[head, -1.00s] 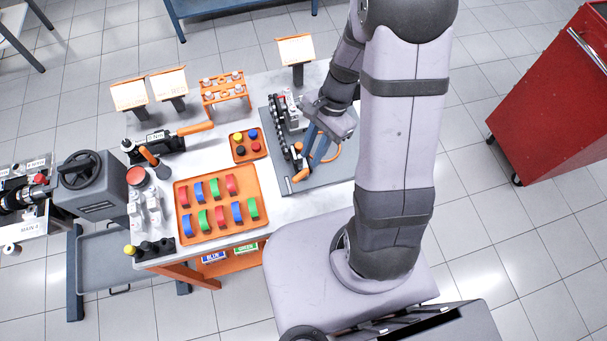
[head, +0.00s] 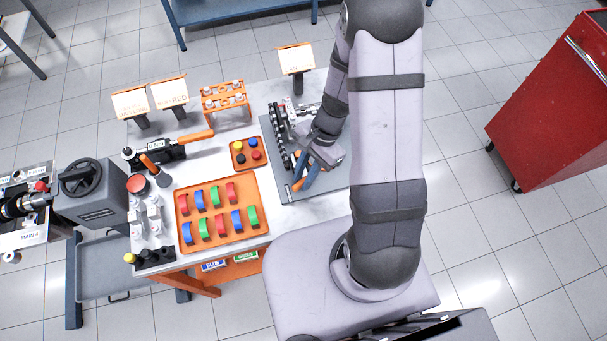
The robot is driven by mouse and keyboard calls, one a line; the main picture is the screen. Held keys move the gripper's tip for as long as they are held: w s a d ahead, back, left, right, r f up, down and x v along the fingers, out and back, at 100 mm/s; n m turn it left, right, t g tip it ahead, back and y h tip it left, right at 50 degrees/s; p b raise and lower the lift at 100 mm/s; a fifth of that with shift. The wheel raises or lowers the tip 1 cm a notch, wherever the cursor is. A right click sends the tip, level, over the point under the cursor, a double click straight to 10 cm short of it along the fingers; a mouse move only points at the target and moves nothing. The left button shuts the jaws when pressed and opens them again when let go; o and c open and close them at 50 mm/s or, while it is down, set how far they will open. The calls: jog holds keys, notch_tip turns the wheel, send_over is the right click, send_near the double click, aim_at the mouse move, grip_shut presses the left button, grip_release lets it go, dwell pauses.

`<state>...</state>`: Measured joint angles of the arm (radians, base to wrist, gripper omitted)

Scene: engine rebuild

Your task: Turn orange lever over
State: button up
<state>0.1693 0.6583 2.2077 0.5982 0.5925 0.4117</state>
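An orange lever (head: 297,185) shows at the near end of the dark crank row (head: 278,135) on the grey plate (head: 275,192). My gripper (head: 301,180) reaches down to the lever from the upper right, with its bluish fingers at or against it. The fingers and the gripper body hide part of the lever. Whether the fingers are closed on it is too small to tell.
An orange tray (head: 181,233) of red, blue and green curved pieces lies left of the plate. A small orange tray (head: 237,165) with coloured caps stands close to the plate's left edge. An orange-handled tool (head: 195,137) lies behind. A sign stand (head: 297,82) stands at the back.

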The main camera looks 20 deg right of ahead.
jog(key=shift+a+f, duration=0.1)
jog(key=shift+f, duration=0.1)
grip_shut()
jog(key=shift+m, duration=0.4)
jog(key=m+t+b, duration=0.1)
jog(key=m, duration=0.1)
jog(key=shift+w+m+b, duration=0.1)
jog(key=shift+m+b, duration=0.2)
jog(key=shift+b, duration=0.05)
jog(key=shift+w+m+t+b, duration=0.1)
jog(key=shift+m+t+b, duration=0.7)
jog(key=shift+m, duration=0.7)
